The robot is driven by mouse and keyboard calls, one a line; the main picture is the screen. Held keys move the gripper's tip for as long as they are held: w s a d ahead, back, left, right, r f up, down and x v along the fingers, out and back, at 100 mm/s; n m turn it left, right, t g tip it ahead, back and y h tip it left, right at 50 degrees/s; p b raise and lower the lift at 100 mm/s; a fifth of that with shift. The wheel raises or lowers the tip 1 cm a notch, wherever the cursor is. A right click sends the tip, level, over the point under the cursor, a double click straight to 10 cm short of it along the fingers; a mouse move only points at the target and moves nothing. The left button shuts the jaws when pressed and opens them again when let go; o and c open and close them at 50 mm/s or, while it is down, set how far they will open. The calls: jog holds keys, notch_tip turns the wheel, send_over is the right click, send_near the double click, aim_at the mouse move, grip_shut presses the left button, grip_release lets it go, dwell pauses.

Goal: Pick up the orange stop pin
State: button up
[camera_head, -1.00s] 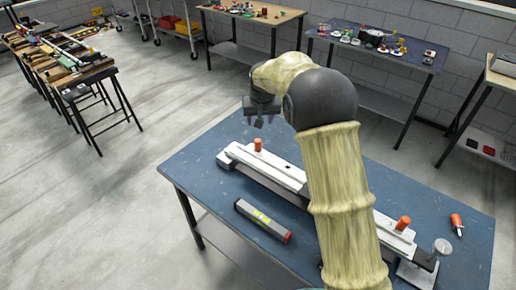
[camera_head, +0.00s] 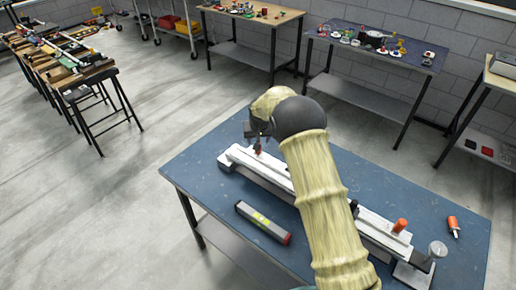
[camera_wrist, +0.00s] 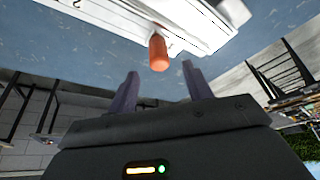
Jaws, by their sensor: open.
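An orange pin (camera_wrist: 158,52) stands out of the white rail-like fixture (camera_wrist: 205,22) in the wrist view, ahead of my gripper and between the lines of its two fingers. In the head view this pin (camera_head: 258,149) is at the left end of the fixture (camera_head: 240,158), partly hidden by my gripper. My gripper (camera_wrist: 160,85) is open and empty, its dark fingers apart with the pin just beyond their tips. A second orange pin (camera_head: 400,225) stands near the fixture's right end.
The fixture lies on a blue table (camera_head: 200,165). A grey bar with a yellow label (camera_head: 262,221) lies in front of it. An orange-handled tool (camera_head: 453,224) lies at the right, near a round metal knob (camera_head: 437,249). Other tables stand behind.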

jog(key=shift+f, duration=0.1)
jog(key=shift+p+x, duration=0.9)
jog(key=shift+x, duration=1.55)
jog(key=shift+s+f, duration=0.1)
jog(key=shift+s, duration=0.05)
grip_shut()
notch_tip(320, 180, up, 10)
jog(key=shift+r+b, duration=0.1)
jog(key=shift+b, duration=1)
